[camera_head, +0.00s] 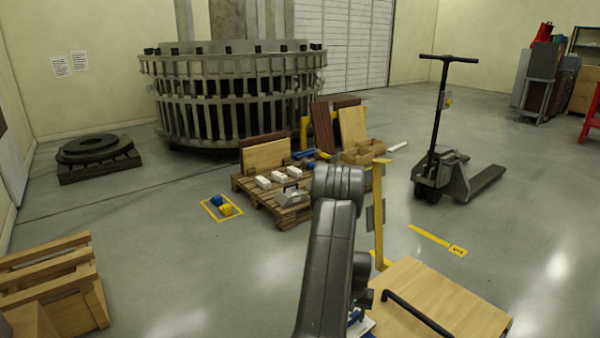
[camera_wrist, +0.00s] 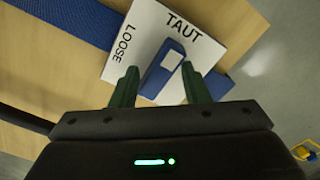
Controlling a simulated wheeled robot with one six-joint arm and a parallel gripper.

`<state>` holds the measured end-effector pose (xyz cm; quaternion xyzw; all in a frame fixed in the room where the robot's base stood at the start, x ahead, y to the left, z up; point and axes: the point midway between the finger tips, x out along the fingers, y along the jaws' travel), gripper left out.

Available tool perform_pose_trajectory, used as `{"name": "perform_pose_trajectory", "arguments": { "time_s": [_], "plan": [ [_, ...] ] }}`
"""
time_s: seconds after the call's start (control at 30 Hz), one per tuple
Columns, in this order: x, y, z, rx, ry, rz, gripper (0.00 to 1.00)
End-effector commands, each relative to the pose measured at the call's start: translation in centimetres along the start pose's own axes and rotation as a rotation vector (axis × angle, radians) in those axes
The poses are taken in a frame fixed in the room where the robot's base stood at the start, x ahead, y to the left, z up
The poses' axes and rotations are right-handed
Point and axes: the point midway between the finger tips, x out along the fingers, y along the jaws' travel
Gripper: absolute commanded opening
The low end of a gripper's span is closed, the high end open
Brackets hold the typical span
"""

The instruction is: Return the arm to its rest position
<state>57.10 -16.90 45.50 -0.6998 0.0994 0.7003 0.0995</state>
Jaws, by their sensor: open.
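In the wrist view my gripper (camera_wrist: 159,72) is open, with its two green fingers apart. Between and beyond the fingertips lies a blue block with a pale patch (camera_wrist: 163,70) on a white card (camera_wrist: 205,33) marked TAUT and LOOSE. I cannot tell how far the fingers are above it. A blue band (camera_wrist: 75,20) runs under the card on a wooden surface (camera_wrist: 30,70). In the head view my dark arm reaches up from the bottom centre and bends over; it hides my gripper. A sliver of the card (camera_head: 366,326) shows beside the arm.
A wooden-topped cart (camera_head: 440,305) with a black handle (camera_head: 415,312) stands at lower right. A yellow post (camera_head: 378,215) rises behind it. A loaded pallet (camera_head: 255,195) is ahead, a pallet jack (camera_head: 435,165) at right, wooden crates (camera_head: 50,280) at left.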

Motion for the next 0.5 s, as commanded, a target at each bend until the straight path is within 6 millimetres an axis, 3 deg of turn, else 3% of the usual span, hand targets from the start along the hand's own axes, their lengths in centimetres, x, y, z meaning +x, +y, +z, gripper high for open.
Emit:
{"name": "perform_pose_trajectory", "arguments": {
  "time_s": [0.2, 0.5],
  "plan": [
    [-0.13, 0.00, -0.02, -0.134, 0.001, 0.000, 0.42],
    [-0.03, 0.00, -0.04, -0.197, 0.001, 0.000, 0.42]
  ]
}}
